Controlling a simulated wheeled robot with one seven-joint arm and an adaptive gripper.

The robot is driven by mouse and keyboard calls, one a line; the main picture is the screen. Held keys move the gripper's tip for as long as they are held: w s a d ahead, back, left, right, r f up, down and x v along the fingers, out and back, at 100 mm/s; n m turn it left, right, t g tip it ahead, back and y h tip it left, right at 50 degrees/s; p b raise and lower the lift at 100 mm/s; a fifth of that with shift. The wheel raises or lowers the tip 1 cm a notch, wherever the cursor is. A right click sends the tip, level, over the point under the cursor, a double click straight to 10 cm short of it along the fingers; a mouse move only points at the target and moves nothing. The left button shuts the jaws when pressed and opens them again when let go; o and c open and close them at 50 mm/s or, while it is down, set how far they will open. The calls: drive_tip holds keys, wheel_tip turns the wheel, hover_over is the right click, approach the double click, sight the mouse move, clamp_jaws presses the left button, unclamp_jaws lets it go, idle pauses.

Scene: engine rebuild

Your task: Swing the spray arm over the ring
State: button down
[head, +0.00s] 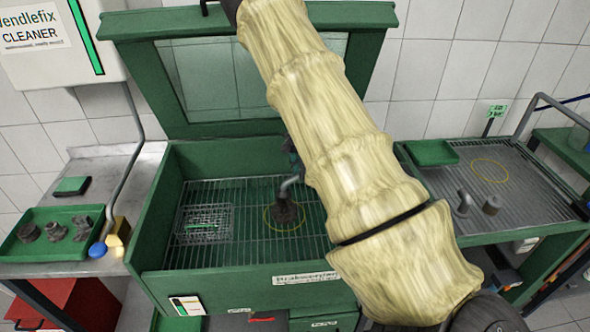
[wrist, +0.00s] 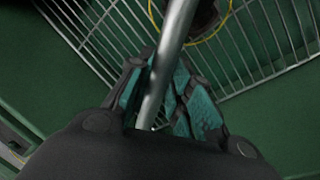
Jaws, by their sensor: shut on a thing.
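The spray arm is a bent grey metal pipe (head: 291,182) in the green wash cabinet. In the wrist view the pipe (wrist: 175,40) runs between my teal-padded fingers and out of the top of the picture. My gripper (wrist: 160,100) is shut on it; in the head view it is mostly hidden behind my sleeved arm. The yellow ring (head: 265,220) lies on the cabinet's grid with a dark part (head: 286,210) standing in it. In the head view the pipe's visible end appears above this part. The ring also shows at the top of the wrist view (wrist: 228,18).
A small mesh basket (head: 203,222) sits on the grid to the left. The raised lid (head: 150,80) stands behind. A green tray of dark parts (head: 50,247) is on the left bench.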

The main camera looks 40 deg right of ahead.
drive_tip(key=shift+w+r, duration=0.2)
drive_tip(key=shift+w, duration=0.1)
drive_tip(key=c, duration=1.4)
unclamp_jaws()
drive_tip(key=shift+c, duration=0.2)
drive_tip(key=shift+o, duration=0.7)
drive_tip(key=shift+f, duration=0.1)
drive_tip(key=shift+s, duration=0.1)
